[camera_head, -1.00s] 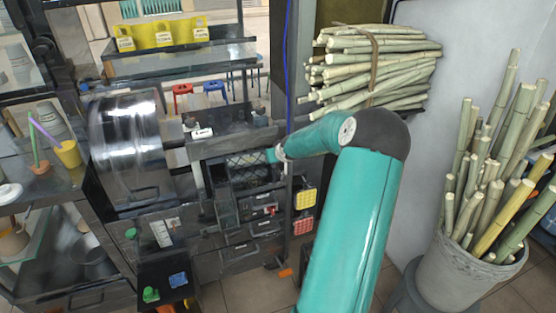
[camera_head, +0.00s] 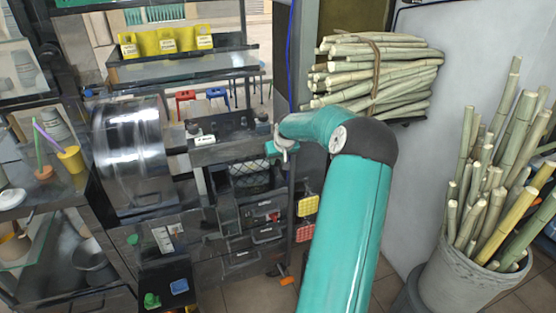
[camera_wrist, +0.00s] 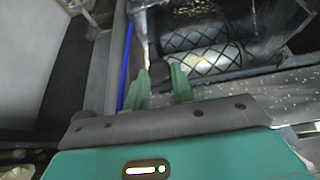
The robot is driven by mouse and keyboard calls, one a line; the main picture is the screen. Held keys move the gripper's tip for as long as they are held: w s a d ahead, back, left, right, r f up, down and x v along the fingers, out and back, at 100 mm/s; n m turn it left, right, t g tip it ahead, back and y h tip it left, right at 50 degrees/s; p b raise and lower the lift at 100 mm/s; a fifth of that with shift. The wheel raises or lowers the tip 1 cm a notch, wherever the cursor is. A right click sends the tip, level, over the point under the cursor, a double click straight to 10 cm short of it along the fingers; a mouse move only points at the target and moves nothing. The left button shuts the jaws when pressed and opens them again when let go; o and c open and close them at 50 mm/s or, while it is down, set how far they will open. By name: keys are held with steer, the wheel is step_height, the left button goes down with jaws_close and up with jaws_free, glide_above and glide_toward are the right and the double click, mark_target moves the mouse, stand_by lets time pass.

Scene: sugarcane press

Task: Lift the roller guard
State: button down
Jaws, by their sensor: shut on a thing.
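The cane press (camera_head: 250,205) stands left of my arm in the head view. Its patterned rollers (camera_wrist: 200,65) lie beyond my fingers in the wrist view, with a diamond mesh pattern also visible in the head view. My gripper (camera_wrist: 160,88) is at the press's upper right side, its green fingers closed around a small dark knob (camera_wrist: 159,70), which looks like the roller guard's handle. The guard's full outline is hard to make out. In the head view my gripper (camera_head: 279,150) is small and its grip cannot be made out.
A shiny metal drum (camera_head: 130,140) stands to the left. Bundled cane (camera_head: 375,70) lies at the back right, and a bucket (camera_head: 465,280) of upright cane stands at the right. A blue cable (camera_wrist: 126,60) runs beside the fingers. Yellow and red pads (camera_head: 307,207) hang below my gripper.

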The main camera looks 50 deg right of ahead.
steer(key=c, duration=1.2)
jaws_free()
steer(key=v, duration=1.4)
